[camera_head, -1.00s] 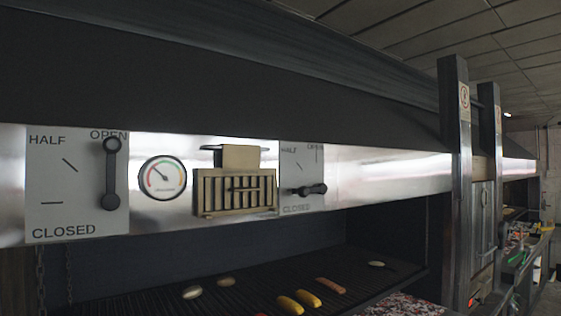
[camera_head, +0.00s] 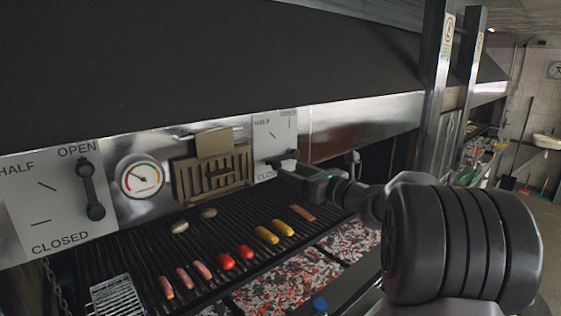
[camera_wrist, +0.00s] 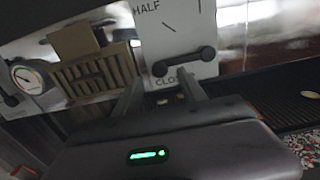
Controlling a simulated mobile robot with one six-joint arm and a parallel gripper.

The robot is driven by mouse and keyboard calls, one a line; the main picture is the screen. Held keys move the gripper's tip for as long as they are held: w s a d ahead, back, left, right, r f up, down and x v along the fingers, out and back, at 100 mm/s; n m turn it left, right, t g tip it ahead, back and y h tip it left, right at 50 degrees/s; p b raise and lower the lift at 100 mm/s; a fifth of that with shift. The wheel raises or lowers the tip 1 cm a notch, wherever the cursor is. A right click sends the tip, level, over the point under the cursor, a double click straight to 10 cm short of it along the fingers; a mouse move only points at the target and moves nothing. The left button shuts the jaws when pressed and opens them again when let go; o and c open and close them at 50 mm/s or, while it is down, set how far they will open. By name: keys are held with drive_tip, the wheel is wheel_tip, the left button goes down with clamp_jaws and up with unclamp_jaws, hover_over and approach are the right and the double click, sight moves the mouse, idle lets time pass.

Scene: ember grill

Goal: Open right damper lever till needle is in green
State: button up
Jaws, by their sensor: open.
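The right damper lever (camera_head: 282,159) is a dark bar with a round knob at each end. It lies nearly level, near the CLOSED end of its white plate (camera_head: 276,131). In the wrist view the lever (camera_wrist: 183,62) lies just beyond my fingertips. My gripper (camera_wrist: 160,80) is open, its two fingers pointing at the lever's lower side; contact cannot be told. In the head view my gripper (camera_head: 290,170) partly covers the CLOSED label. The round gauge (camera_head: 140,176) has its needle pointing up and left; the needle's exact colour zone is too small to tell.
The left damper lever (camera_head: 90,190) hangs downward from near OPEN. A tan slotted vent (camera_head: 212,170) sits between gauge and right plate. Below is a grill grate (camera_head: 200,235) with sausages and vegetables over glowing coals (camera_head: 300,265). A metal post (camera_head: 432,90) stands right.

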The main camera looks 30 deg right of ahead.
sight(279, 165)
drive_tip(key=x, duration=0.5)
drive_tip(key=shift+a+p, duration=0.1)
drive_tip(key=shift+p, duration=0.3)
clamp_jaws()
idle(1.0)
